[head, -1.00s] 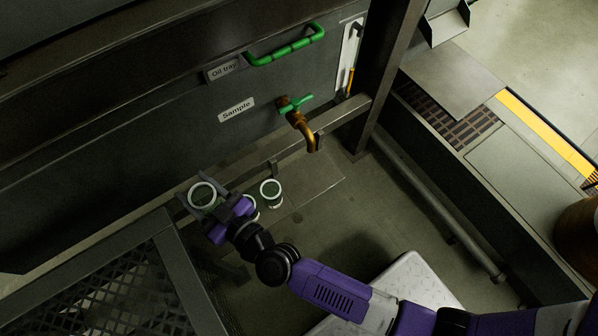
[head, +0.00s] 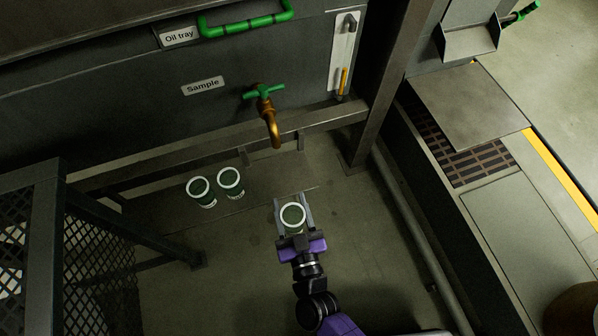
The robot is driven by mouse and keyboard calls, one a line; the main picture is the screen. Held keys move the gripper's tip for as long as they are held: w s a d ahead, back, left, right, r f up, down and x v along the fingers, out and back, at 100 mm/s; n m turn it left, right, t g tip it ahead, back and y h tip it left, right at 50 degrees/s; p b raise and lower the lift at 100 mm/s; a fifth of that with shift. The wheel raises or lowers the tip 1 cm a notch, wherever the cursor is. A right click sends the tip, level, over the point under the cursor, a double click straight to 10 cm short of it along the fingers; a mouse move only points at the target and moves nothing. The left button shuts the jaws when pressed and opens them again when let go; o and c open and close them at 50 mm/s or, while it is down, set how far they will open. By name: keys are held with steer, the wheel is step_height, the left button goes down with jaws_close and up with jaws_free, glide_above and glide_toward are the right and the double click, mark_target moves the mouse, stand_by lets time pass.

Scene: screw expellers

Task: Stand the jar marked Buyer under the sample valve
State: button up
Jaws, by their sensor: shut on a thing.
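My gripper (head: 292,205) is shut on a green jar with a white rim (head: 293,217) and holds it upright or nearly so. The held jar shows no readable mark. It is in front of the shelf's near edge and slightly right of the sample valve's spout in the picture. The sample valve (head: 268,112) has a green handle and a brass spout bent downward, on the dark wall beside the "Sample" plate (head: 203,86). Two similar jars, one on the left (head: 199,190) and one on the right (head: 231,181), stand on the shelf; their labels are too small to read.
The low metal shelf (head: 275,173) is bare below the spout. A horizontal rail (head: 180,153) runs behind it, and a post (head: 385,90) stands to the right. A mesh-sided frame (head: 100,245) is at the left. The green "Oil tray" handle (head: 245,25) is above.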

steer(key=f+b+x, duration=0.1)
steer(key=b+x, duration=0.2)
steer(key=x, duration=0.3)
steer(key=f+b+x, duration=0.1)
steer(key=b+x, duration=0.2)
steer(key=x, duration=0.3)
steer(key=f+b+x, duration=0.1)
steer(key=b+x, duration=0.2)
steer(key=x, duration=0.2)
steer(key=shift+w+d+f, duration=0.15)
steer(key=shift+w+f, duration=0.1)
steer(key=shift+w, duration=0.2)
steer(key=shift+f+b, duration=0.2)
steer(key=shift+b, duration=0.15)
steer(key=o, duration=1.4)
